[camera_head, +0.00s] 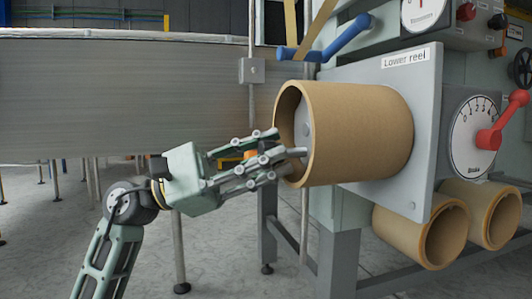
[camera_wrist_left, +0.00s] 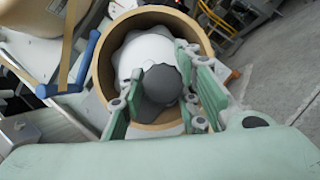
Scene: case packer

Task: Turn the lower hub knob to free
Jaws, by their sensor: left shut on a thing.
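The lower reel holds a brown cardboard core (camera_head: 360,135), which points out of a grey plate marked "Lower reel" (camera_head: 405,59). In the left wrist view I look into the open end of the core (camera_wrist_left: 104,65), at a pale hub (camera_wrist_left: 140,52) with a dark grey hub knob (camera_wrist_left: 162,86) at its centre. My left gripper (camera_head: 288,146) reaches from the left into the core's mouth. Its green fingers (camera_wrist_left: 157,95) stand on both sides of the knob and are shut on it. In the head view the fingers and core rim hide the knob. My right gripper is not in view.
A blue lever (camera_head: 325,42) sits just above the core, near a tan strap. A dial (camera_head: 470,150) with a red handle (camera_head: 505,120) is on the right. Two spare cores (camera_head: 430,232) lie below. A large grey panel (camera_head: 120,100) stands behind my left arm.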

